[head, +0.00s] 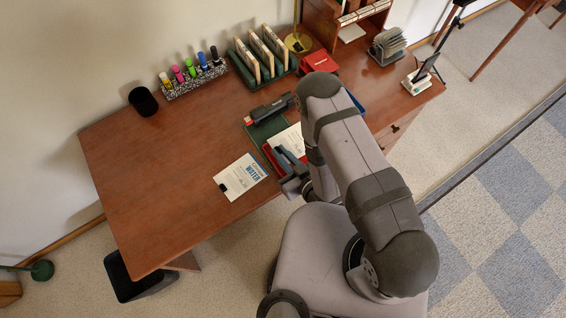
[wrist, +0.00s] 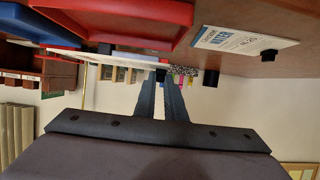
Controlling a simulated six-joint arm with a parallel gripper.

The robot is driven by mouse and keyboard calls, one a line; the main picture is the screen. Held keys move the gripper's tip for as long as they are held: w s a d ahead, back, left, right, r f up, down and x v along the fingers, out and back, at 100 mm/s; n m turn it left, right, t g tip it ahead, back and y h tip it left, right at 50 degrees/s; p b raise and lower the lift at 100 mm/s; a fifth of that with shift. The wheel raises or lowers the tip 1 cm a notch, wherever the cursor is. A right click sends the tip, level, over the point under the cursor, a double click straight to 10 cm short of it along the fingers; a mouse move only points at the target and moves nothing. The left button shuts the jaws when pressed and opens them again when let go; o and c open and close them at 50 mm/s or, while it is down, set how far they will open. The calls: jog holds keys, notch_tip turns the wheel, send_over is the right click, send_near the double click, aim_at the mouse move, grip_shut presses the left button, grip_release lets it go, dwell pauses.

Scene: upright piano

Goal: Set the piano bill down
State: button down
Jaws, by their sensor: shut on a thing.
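My gripper (head: 284,153) is over the desk's front edge, above the trays. In the wrist view its fingers (wrist: 160,82) are close together at a small dark clip on a white sheet. That sheet, which I take to be the piano bill (wrist: 112,66), is seen nearly edge-on, apart from the desk. In the head view a white sheet (head: 291,139) shows beside my gripper, partly hidden by my arm. Its print is too small to read.
A water bill (head: 241,176) with a black clip lies left of my gripper. A red tray (wrist: 130,22) and a blue tray (wrist: 40,27) are close by. A stapler (head: 270,107), green rack (head: 275,73), marker holder (head: 195,80) and black cup (head: 143,101) stand behind. The desk's left is clear.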

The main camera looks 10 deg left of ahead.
jog(key=shift+f+b, duration=0.5)
jog(key=shift+f, duration=0.6)
jog(key=shift+f, duration=0.1)
jog(key=shift+f+b, duration=1.65)
jog(key=shift+f, duration=0.15)
jog(key=shift+f, duration=0.15)
jog(key=c, duration=1.8)
grip_release()
